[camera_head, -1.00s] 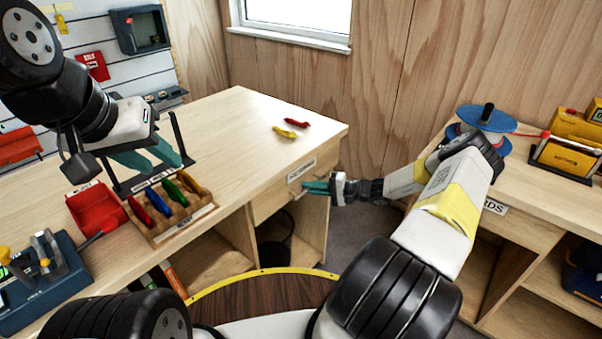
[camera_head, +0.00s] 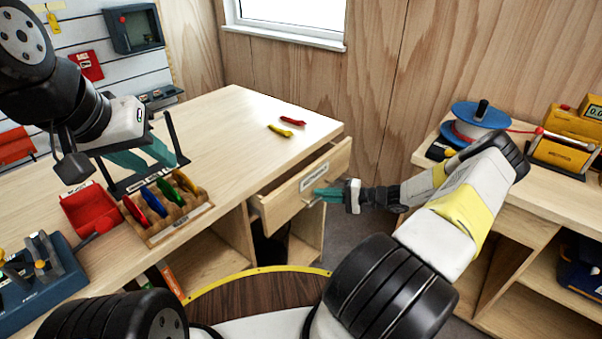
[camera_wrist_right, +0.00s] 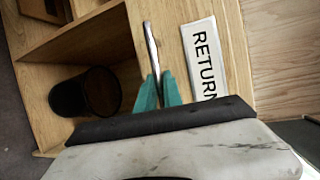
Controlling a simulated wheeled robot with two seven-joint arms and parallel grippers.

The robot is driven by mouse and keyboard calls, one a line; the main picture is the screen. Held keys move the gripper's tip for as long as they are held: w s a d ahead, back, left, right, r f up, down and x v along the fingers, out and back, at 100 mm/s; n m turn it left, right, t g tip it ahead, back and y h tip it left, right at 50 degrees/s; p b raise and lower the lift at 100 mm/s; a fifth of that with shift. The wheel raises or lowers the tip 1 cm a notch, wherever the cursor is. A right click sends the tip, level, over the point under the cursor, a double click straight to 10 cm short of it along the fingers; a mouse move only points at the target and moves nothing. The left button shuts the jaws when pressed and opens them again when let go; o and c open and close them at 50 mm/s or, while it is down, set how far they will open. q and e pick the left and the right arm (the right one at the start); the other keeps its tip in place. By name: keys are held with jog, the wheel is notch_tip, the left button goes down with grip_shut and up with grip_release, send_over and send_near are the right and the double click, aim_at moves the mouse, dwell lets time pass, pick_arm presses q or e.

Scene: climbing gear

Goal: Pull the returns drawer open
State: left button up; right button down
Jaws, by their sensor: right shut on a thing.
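The returns drawer (camera_head: 285,205) is a wooden drawer in the bench's right end, pulled partly out, with its front standing clear of the bench. Its white label shows in the right wrist view (camera_wrist_right: 205,58), with "RETURN" readable. My right gripper (camera_head: 318,194) is shut on the drawer's metal handle, which also shows in the right wrist view (camera_wrist_right: 152,45) between the teal fingers. My left gripper (camera_head: 148,158) hangs over the bench's left part, its teal fingers apart and nothing seen between them.
A black bin (camera_wrist_right: 88,92) stands on a shelf below. A second bench (camera_head: 520,195) is at the right.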

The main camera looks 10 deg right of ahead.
jog(key=s+d, duration=0.9)
jog(key=s, duration=0.2)
jog(key=s+d, duration=0.9)
jog(key=s, duration=0.3)
jog(key=c, duration=1.8)
grip_release()
jog(key=shift+o, duration=0.2)
jog(key=v, duration=0.7)
jog(key=shift+s+d, duration=0.2)
jog(key=shift+d, duration=0.15)
